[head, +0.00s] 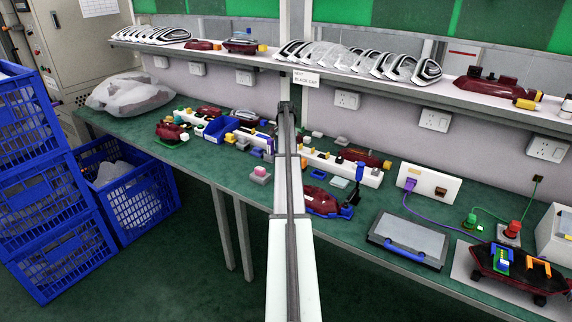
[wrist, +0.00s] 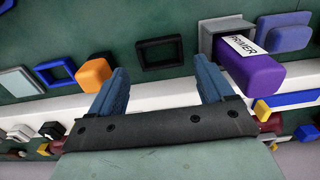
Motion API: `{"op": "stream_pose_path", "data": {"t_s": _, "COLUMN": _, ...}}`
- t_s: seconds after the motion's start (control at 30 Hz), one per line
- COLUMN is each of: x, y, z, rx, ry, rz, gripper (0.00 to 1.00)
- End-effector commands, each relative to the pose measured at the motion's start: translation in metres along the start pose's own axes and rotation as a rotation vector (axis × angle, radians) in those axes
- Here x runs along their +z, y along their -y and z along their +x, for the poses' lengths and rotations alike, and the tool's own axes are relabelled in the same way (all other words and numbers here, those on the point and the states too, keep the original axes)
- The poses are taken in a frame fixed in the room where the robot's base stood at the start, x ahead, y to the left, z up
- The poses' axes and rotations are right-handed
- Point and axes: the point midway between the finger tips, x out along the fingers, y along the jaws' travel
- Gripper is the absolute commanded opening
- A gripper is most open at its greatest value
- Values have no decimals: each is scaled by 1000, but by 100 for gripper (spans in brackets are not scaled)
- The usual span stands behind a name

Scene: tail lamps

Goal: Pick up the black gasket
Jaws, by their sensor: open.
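The black gasket (wrist: 141,58) is a small rectangular frame with an open centre. In the wrist view it lies flat on the green surface, just past the white rail at upper middle. My gripper (wrist: 164,76) is open, its two blue fingers spread either side of the gasket's line, with nothing between them. The gasket shows beyond the fingertips, apart from them; the height gap is hard to judge. In the head view I cannot make out the gasket, and my arm hides part of the bench; the gripper itself is not clear there.
In the wrist view an orange block (wrist: 93,72) and a blue frame (wrist: 65,70) lie left of the gasket. A purple block labelled PRIMER (wrist: 252,72) is at right. A white rail (wrist: 150,97) crosses beneath the fingers. The head view shows a cluttered green bench (head: 225,178).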

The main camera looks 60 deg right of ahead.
Motion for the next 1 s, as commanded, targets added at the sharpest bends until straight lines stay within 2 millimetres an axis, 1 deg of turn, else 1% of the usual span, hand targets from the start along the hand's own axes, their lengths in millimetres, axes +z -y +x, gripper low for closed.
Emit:
{"op": "stream_pose_path", "data": {"t_s": 0.13, "x": -1, "y": 0, "z": 13, "rx": 0, "ry": 1, "rz": 0, "gripper": 81}}
{"op": "stream_pose_path", "data": {"t_s": 0.4, "x": -2, "y": 0, "z": 46, "rx": 0, "ry": 0, "rz": 0, "gripper": 81}}
{"op": "stream_pose_path", "data": {"t_s": 0.5, "x": -2, "y": 0, "z": 50, "rx": 0, "ry": 0, "rz": 0, "gripper": 81}}
{"op": "stream_pose_path", "data": {"t_s": 0.67, "x": -2, "y": 0, "z": 50, "rx": 0, "ry": 0, "rz": 0, "gripper": 81}}
{"op": "stream_pose_path", "data": {"t_s": 1.0, "x": -2, "y": 0, "z": 50, "rx": 0, "ry": 0, "rz": 0, "gripper": 49}}
